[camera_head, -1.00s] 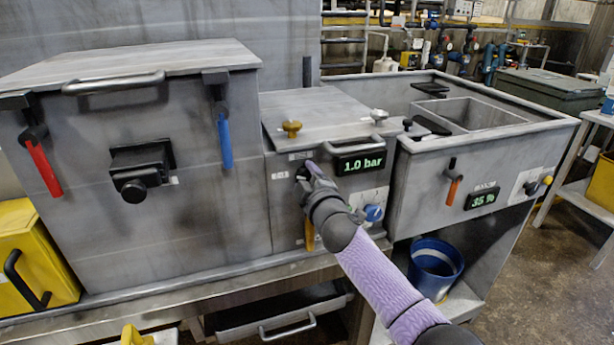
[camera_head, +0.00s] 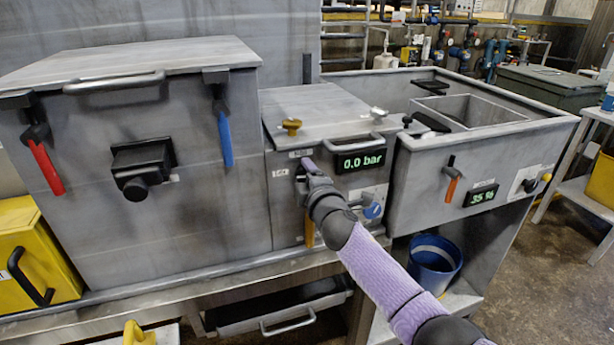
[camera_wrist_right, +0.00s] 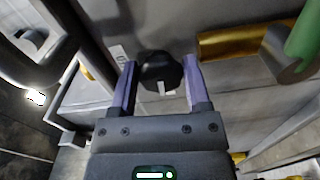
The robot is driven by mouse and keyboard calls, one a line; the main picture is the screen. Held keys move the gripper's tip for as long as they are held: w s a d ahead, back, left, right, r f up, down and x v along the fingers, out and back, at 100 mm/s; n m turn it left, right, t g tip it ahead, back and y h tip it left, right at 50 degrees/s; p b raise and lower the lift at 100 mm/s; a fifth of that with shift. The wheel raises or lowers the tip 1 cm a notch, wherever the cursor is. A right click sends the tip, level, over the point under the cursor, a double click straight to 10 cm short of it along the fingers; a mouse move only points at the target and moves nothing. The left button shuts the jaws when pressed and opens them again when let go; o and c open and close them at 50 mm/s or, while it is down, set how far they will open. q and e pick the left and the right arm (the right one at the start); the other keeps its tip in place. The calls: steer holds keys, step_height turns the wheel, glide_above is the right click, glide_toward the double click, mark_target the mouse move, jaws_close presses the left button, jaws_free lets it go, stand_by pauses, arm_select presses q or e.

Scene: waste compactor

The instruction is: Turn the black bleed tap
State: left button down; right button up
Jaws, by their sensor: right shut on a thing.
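The black bleed tap (camera_wrist_right: 160,70) shows between my right gripper's two purple fingers (camera_wrist_right: 160,64) in the right wrist view, with a small pale mark below it. My right gripper (camera_head: 306,167) is shut on the tap at the front of the middle grey unit. In the head view the gripper and wrist hide most of the tap. The pressure display (camera_head: 360,161), just right of the gripper, reads 0.0 bar. My left gripper is not in view.
A yellow knob (camera_head: 291,126) and a lid handle (camera_head: 352,141) are above the gripper. A blue knob (camera_head: 373,210) is to its right. An orange lever (camera_head: 309,232) hangs below. A blue bucket (camera_head: 435,262) stands lower right.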

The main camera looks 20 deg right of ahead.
steer(key=o, duration=1.2)
steer(key=shift+o, duration=0.2)
steer(key=s+p, duration=0.4)
steer(key=s, duration=0.6)
steer(key=shift+d, duration=0.15)
